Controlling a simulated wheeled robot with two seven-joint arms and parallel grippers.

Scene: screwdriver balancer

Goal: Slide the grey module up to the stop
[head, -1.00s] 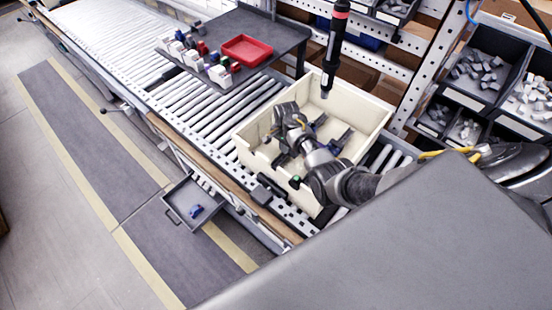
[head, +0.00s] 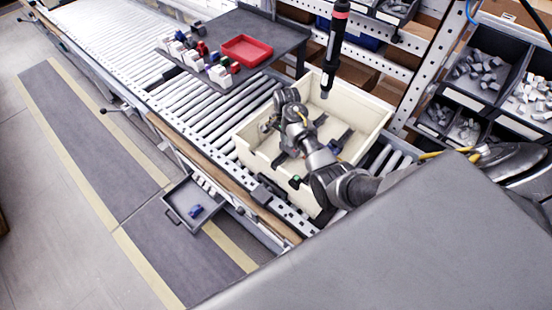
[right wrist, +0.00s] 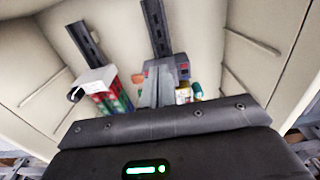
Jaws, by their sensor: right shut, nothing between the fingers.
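The cream crate (head: 243,150) stands on the roller conveyor, with dark slotted rails (head: 341,141) inside it. In the head view the arm hides part of the crate. My left gripper is out of view.
A black screwdriver (head: 334,50) hangs over the crate's far side. A dark shelf (head: 262,27) carries a red tray (head: 247,49) and several small parts. A drawer (head: 176,214) is open at the front. Bins of grey parts (head: 480,70) stand at right.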

